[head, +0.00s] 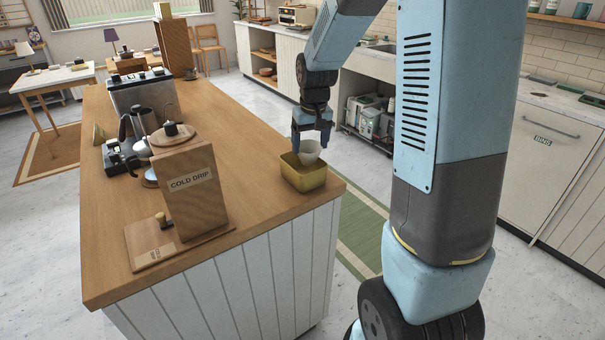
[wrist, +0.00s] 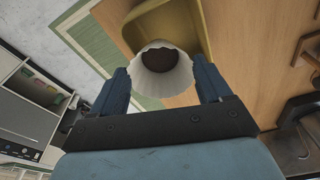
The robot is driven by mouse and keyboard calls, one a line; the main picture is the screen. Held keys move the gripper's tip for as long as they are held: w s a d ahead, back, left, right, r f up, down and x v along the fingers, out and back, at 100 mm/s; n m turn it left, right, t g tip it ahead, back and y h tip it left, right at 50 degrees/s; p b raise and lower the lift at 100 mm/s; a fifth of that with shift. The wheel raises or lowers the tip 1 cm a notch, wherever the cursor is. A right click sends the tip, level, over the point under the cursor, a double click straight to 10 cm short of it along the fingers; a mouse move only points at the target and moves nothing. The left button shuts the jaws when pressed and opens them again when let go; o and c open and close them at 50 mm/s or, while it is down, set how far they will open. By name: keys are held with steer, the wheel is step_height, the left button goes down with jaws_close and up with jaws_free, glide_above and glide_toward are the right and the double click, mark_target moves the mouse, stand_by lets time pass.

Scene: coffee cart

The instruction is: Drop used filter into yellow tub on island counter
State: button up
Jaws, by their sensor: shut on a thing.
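The used filter (head: 310,150) is a white paper cone. In the wrist view the filter (wrist: 163,72) shows dark grounds inside. My gripper (head: 311,138) is shut on the filter, with a blue finger on either side of it in the wrist view (wrist: 163,88). The yellow tub (head: 303,178) stands on the wooden island counter (head: 255,150) near its right edge. The filter is held upright at the tub, its lower tip hidden by or just above the tub's rim. In the wrist view the tub (wrist: 199,22) lies partly behind the filter.
A wooden cold drip stand (head: 190,190) is on the counter left of the tub. Kettles (head: 146,120) and a coffee machine (head: 140,90) stand farther back. The counter between the stand and the tub is clear. A green rug (head: 362,235) lies on the floor beside the island.

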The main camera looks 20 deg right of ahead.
steer(key=shift+f, duration=0.3)
steer(key=o, duration=1.2)
steer(key=shift+s, duration=0.1)
step_height(320, 180, up, 14)
steer(key=s, duration=0.2)
steer(key=shift+f, duration=0.2)
